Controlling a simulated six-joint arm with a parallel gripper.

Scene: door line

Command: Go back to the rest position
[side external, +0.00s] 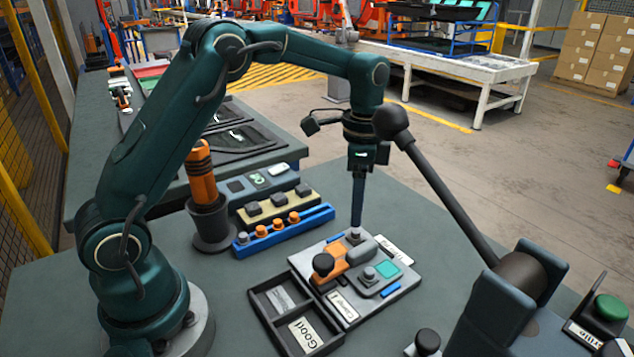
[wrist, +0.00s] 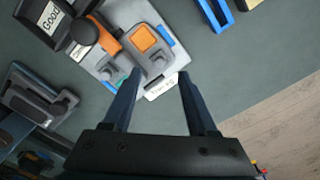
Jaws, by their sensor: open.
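My gripper (side external: 356,228) points straight down above the back edge of a grey fixture plate (side external: 400,290). Seen from the side, its fingers overlap into one dark bar, and the tips appear close to a small grey knob on the plate. In the wrist view my gripper (wrist: 158,75) shows two fingers spread apart with nothing held between them. A white label (wrist: 161,87) lies below the gap between the fingers. The plate (wrist: 172,50) carries an orange toggle part with a black knob (side external: 323,264) and a grey block with a teal square.
A black tray (side external: 262,311) labelled "Good" adjoins the plate. A large lever (side external: 450,205) with a black ball rises close to the right of my gripper. A blue rack (side external: 290,232) and a dark cup (side external: 212,226) with an orange handle stand left. A green button (side external: 610,307) is far right.

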